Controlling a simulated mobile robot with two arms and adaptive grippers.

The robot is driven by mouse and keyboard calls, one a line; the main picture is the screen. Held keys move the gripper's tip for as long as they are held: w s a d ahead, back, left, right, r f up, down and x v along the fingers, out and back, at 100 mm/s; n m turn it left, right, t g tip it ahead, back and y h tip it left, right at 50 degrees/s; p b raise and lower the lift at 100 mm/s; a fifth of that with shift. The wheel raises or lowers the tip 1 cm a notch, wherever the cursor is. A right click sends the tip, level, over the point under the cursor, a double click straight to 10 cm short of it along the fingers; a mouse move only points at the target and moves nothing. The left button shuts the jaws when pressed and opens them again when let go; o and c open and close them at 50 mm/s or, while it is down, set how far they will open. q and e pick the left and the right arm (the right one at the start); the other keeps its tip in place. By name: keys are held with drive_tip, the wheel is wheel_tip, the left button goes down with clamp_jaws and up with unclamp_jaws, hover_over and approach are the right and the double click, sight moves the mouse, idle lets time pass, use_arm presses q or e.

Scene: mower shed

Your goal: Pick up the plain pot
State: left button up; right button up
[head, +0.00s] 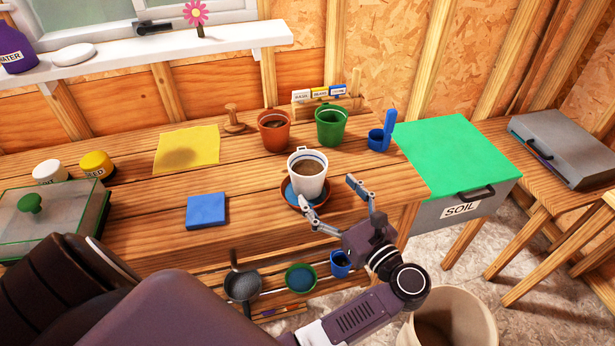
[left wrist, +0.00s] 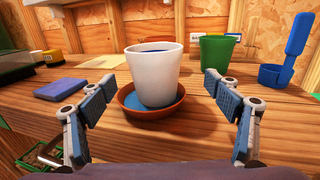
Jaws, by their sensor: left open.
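A white pot (head: 308,174) with dark soil and a thin dark ring inside its rim stands upright in a terracotta saucer (head: 286,197) with a blue inside. A terracotta pot (head: 274,134) and a green pot (head: 330,130) stand behind it; I cannot tell which pot is called plain. My left gripper (head: 329,193) is open and empty just in front of the white pot, its fingers apart. In the left wrist view the white pot (left wrist: 153,75) is centred ahead, between the open fingertips (left wrist: 160,84). My right gripper is not in view.
A blue scoop (head: 378,140) stands right of the green pot. A blue square (head: 206,210) and yellow cloth (head: 187,148) lie to the left. Seed packets (head: 320,92) stand behind. A green-lidded soil bin (head: 455,150) adjoins the bench's right end. A bucket (head: 450,320) stands below.

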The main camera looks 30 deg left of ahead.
sight(309, 172)
use_arm(q)
drive_tip(key=p+x, duration=0.1)
drive_tip(key=x, duration=0.1)
drive_tip(key=p+x, duration=0.1)
drive_tip(key=x, duration=0.1)
drive_tip(key=p+x, duration=0.1)
drive_tip(key=x, duration=0.1)
drive_tip(key=shift+s+a+r, duration=0.2)
drive_tip(key=shift+s+a, duration=0.05)
drive_tip(key=shift+a, duration=0.25)
drive_tip(key=shift+w+a+f, duration=0.2)
drive_tip(key=shift+a, duration=0.2)
drive_tip(key=c, duration=1.2)
drive_tip(key=shift+c, duration=0.6)
drive_tip(key=shift+r+p, duration=0.1)
drive_tip(key=shift+p, duration=0.2)
